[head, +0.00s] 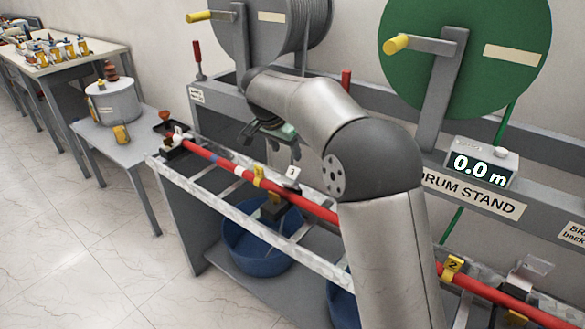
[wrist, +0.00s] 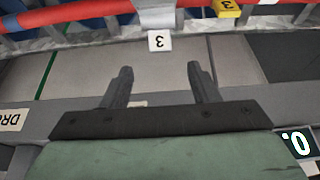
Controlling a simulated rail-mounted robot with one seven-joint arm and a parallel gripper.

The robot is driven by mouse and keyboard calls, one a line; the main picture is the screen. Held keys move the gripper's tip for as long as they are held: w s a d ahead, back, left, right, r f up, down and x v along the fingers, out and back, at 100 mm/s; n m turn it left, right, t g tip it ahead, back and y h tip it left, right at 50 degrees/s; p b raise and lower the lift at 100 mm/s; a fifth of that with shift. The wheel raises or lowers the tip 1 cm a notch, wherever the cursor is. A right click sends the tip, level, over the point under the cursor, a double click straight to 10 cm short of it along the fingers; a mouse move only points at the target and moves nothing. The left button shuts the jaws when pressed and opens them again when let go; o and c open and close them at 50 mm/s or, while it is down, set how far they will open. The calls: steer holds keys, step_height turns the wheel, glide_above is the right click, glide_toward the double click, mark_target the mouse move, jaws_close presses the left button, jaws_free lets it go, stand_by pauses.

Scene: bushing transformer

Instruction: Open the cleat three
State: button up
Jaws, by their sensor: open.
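A white tag marked 3 (head: 292,172) stands beside the red cable (head: 318,209) on the metal rack, marking cleat three. The tag also shows in the wrist view (wrist: 159,41), just below a pale grey cleat part (wrist: 155,17) lying across the cable. Whether that cleat is open or closed is unclear. My gripper (wrist: 160,72) is open and empty, its two dark fingers pointing toward the tag with a gap. In the head view, my gripper (head: 246,132) hangs left of and above the tag, behind the rack line, partly hidden by my arm.
Blue tubs (head: 258,252) stand below the rack. The drum stand (head: 475,194), with a green drum (head: 505,60) and a 0.0 m display (head: 480,165), stands behind. Floor at left is clear.

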mark_target(294, 169)
steer(key=x, duration=0.9)
